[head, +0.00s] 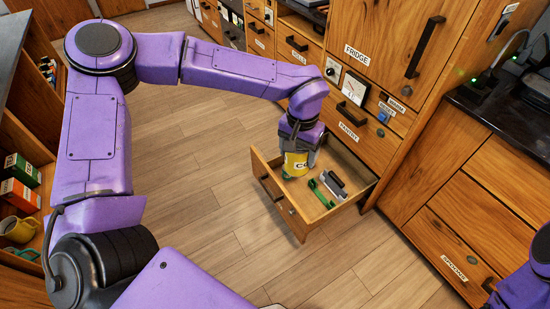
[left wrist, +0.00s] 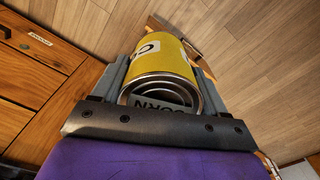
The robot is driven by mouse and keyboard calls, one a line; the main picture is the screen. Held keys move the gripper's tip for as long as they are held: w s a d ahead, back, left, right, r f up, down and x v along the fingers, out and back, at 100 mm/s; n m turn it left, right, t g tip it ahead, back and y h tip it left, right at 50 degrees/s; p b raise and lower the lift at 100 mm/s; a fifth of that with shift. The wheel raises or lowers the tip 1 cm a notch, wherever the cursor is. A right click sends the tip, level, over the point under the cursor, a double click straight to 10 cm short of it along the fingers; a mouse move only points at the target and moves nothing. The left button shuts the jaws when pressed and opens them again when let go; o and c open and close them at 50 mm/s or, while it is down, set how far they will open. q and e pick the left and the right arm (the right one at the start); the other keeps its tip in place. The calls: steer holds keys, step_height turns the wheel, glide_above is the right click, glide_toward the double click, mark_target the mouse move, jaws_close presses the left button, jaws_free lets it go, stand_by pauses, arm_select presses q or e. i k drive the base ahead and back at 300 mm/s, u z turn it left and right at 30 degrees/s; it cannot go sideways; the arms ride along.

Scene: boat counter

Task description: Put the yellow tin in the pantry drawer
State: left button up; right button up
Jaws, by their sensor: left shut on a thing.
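The yellow tin (head: 295,163) has a white label band and is gripped by my left gripper (head: 301,155), at the left back part of the open pantry drawer (head: 298,222). I cannot tell whether the tin touches the drawer floor. In the left wrist view the tin (left wrist: 165,55) lies between the two fingers of my left gripper (left wrist: 160,85), its ringed end with "CORN" lettering facing the camera. The drawer is pulled out below the PANTRY label (head: 348,131). My right gripper is not in view; only part of my right arm shows at the lower right.
In the drawer lie a green item (head: 322,194) and a grey and black item (head: 334,184), right of the tin. A dark counter (head: 492,105) stands at the right. Open wooden floor lies between.

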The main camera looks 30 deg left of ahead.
mark_target(307, 205)
steer(key=z, duration=0.1)
steer(key=i, duration=1)
steer(key=u, duration=0.45)
